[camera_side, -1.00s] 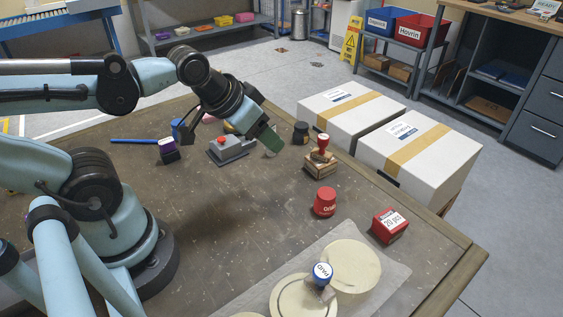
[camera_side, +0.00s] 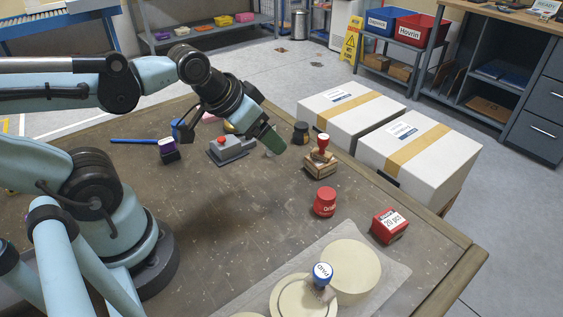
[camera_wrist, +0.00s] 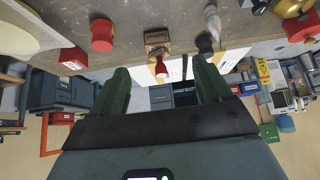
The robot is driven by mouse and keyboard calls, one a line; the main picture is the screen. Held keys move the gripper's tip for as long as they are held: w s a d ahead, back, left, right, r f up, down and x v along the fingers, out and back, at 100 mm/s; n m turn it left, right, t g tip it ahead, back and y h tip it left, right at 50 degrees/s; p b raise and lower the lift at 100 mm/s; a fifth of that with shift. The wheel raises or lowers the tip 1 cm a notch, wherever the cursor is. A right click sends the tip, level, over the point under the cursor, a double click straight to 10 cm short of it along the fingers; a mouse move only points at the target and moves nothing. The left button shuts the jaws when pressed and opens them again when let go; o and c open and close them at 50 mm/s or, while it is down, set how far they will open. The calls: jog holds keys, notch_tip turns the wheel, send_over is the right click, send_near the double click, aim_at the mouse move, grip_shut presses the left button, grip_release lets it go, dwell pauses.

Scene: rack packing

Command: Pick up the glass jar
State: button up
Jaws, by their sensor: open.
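No glass jar can be made out for certain. A small pale, see-through item (camera_wrist: 212,18) shows at the top right of the wrist view; in the side view it is mostly hidden behind my green fingertip. A dark, round, jar-like object (camera_side: 300,133) stands near the far table edge, and also shows in the wrist view (camera_wrist: 204,42); I cannot tell if it is glass. My gripper (camera_side: 271,143) hangs above the far part of the table, left of the dark object. In the wrist view its green fingers (camera_wrist: 162,82) are wide apart with nothing held.
A wooden stamp with a red knob (camera_side: 321,158), a red-capped container (camera_side: 325,202) and a red box (camera_side: 389,226) stand to the right. A grey red-button box (camera_side: 231,148) is left of my gripper. White cartons (camera_side: 420,150) stand past the table edge. The mid-table is clear.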

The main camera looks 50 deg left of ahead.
jog(key=w+a+r+m+g+y, duration=0.1)
jog(key=w+a+m+g, duration=0.15)
jog(key=a, duration=0.75)
jog(key=m+g+h, duration=0.1)
jog(key=m+g, duration=0.4)
jog(key=m, duration=0.4)
send_near(177, 122)
jog(key=shift+a+f+t, duration=0.15)
jog(key=shift+a+t, duration=0.1)
jog(key=shift+a, duration=0.05)
notch_tip(177, 122, down, 6)
jog(key=shift+f, duration=0.25)
jog(key=shift+s+f, duration=0.2)
jog(key=shift+f, duration=2.35)
jog(key=c, duration=1.2)
